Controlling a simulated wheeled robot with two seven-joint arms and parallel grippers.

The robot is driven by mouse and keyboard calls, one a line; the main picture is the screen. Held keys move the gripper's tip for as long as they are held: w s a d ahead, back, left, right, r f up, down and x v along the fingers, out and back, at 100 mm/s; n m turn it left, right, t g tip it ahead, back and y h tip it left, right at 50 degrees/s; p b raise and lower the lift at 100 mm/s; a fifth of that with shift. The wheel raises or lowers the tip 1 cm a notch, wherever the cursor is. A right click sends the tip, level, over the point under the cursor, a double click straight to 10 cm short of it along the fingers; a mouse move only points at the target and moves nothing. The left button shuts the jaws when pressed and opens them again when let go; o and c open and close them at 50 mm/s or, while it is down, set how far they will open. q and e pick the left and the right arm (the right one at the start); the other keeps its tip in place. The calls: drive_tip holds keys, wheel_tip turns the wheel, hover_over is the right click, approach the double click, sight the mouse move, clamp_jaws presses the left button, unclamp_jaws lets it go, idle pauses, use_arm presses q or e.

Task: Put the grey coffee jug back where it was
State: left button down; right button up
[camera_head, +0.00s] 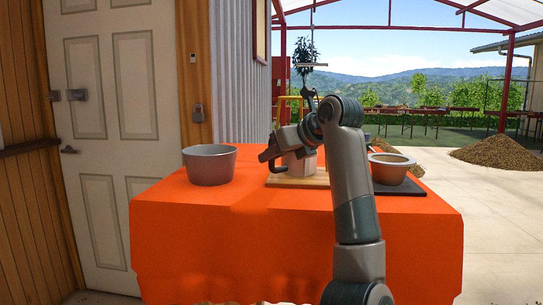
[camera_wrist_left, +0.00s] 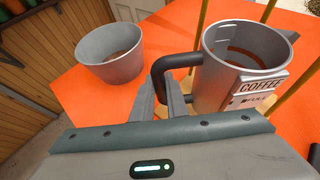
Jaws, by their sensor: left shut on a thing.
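The grey coffee jug (camera_wrist_left: 233,75) has a black handle (camera_wrist_left: 168,68) and a COFFEE label (camera_wrist_left: 262,88). It is upright, with its open top showing in the left wrist view. My left gripper (camera_wrist_left: 163,103) is shut on the jug's handle. In the head view the jug (camera_head: 299,163) is partly hidden by my left gripper (camera_head: 273,153) and arm. It is at the pale wooden board (camera_head: 313,182) on the table. I cannot tell whether its base touches the board. My right gripper is in neither view.
A wide grey pot (camera_head: 209,166) stands left on the orange-covered table (camera_head: 240,240); it also shows in the left wrist view (camera_wrist_left: 112,60). Thin wooden rods (camera_wrist_left: 203,18) rise close around the jug. The table's front is clear.

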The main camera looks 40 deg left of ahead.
use_arm(q)
drive_tip(key=shift+f, duration=0.2)
drive_tip(key=c, duration=1.7)
unclamp_jaws()
drive_tip(key=shift+c, duration=0.2)
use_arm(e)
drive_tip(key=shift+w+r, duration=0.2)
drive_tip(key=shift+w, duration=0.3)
use_arm(q)
drive_tip(key=shift+r, duration=0.1)
